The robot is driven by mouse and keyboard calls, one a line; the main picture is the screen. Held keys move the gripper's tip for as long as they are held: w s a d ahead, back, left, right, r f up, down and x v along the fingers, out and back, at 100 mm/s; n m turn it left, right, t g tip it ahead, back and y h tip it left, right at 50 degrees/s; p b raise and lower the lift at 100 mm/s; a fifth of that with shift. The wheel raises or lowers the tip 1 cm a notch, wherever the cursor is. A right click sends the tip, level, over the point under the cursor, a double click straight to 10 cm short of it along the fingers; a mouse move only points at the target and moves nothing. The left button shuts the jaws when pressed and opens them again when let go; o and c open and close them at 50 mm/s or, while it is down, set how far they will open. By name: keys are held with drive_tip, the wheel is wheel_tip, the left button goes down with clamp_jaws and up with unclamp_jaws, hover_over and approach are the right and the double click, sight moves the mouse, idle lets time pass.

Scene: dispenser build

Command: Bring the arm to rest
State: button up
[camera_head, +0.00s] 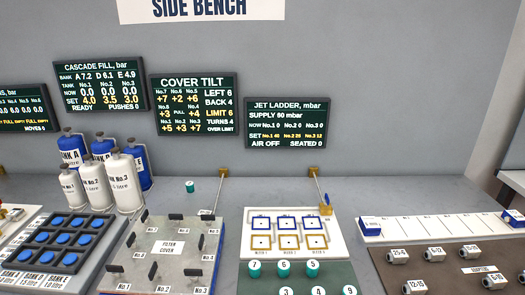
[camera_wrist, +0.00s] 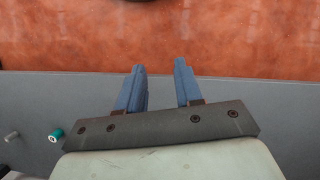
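My gripper (camera_wrist: 160,65) shows in the wrist view with its two blue fingers apart and nothing between them. The fingers lie over the grey bench edge in the picture, with their tips against the reddish-brown floor (camera_wrist: 200,30) beyond. Its height above the bench is hard to tell. Neither my arm nor my gripper shows in the head view.
The grey bench (camera_wrist: 285,115) holds a filter cover plate (camera_head: 140,260), a white jet board (camera_head: 255,218), a button pad (camera_head: 35,262) and a brown adapter board (camera_head: 445,262). Bottles (camera_head: 122,180) stand at left. A green cap (camera_head: 190,186) lies at the back.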

drive_tip(key=s+d+r+m+g+y, duration=0.1)
drive_tip(key=s+d+m+g, duration=0.1)
drive_tip(key=s+d, duration=0.8)
drive_tip(key=s+g, duration=0.1)
drive_tip(key=s, duration=0.3)
drive_tip(key=shift+s+d+r+g, duration=0.2)
drive_tip(key=shift+s+r+g, duration=0.05)
drive_tip(key=shift+g, duration=0.05)
